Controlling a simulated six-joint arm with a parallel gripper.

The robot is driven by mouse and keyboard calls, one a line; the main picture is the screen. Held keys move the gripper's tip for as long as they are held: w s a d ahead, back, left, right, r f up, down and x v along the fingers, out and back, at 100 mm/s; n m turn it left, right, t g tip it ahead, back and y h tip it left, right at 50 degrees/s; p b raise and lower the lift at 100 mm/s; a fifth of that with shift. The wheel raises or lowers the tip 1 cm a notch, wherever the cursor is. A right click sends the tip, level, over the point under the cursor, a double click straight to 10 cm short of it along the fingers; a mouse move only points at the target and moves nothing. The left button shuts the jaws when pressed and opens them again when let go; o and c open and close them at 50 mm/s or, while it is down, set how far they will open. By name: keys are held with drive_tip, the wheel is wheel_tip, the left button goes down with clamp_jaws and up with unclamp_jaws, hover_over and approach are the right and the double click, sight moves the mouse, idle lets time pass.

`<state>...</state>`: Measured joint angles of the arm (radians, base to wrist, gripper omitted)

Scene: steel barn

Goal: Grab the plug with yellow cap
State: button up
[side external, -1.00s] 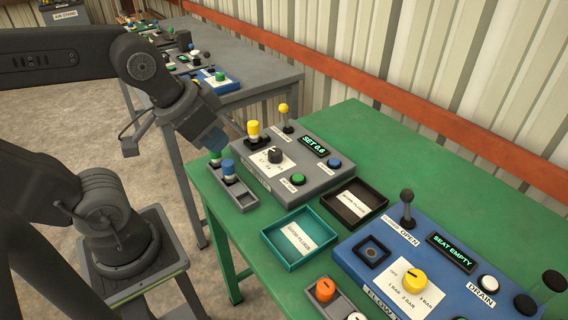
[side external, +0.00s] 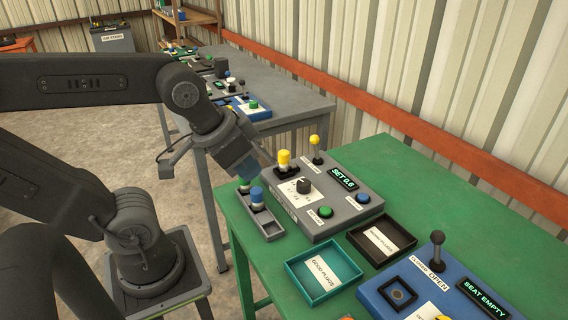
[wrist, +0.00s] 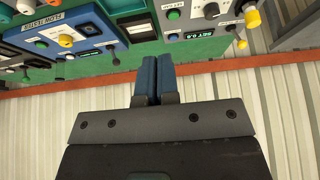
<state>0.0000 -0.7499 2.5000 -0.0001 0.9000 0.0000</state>
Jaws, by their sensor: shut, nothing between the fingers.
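The plug with yellow cap (side external: 284,158) stands upright in a black seat on the back left of the grey control box (side external: 320,226). It also shows at the upper right of the wrist view (wrist: 252,17). My gripper (side external: 248,172) is just left of the plug in the side view, apart from it. In the wrist view my gripper's blue fingers (wrist: 152,60) are together and empty. A yellow ball-topped lever (side external: 315,140) stands right of the plug on the same box.
A grey rack (side external: 268,229) with green and blue capped plugs lies just below my gripper. A teal tray (side external: 345,278), a dark tray (side external: 403,233) and a blue control box (side external: 380,290) with a dark lever stand on the green table. A corrugated wall runs behind.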

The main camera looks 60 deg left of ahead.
drive_tip(key=o, duration=1.1)
drive_tip(key=n+g+y, duration=0.2)
drive_tip(key=n+g, duration=0.4)
drive_tip(key=n, duration=1.2)
hover_over(284, 152)
drive_tip(key=d, duration=0.1)
wheel_tip(284, 152, down, 4)
drive_tip(key=f, duration=0.5)
drive_tip(key=a+f, duration=0.1)
drive_tip(key=f, duration=0.2)
drive_tip(key=shift+s, duration=0.15)
drive_tip(key=shift+a+f, duration=0.2)
drive_tip(key=shift+f, duration=2.45)
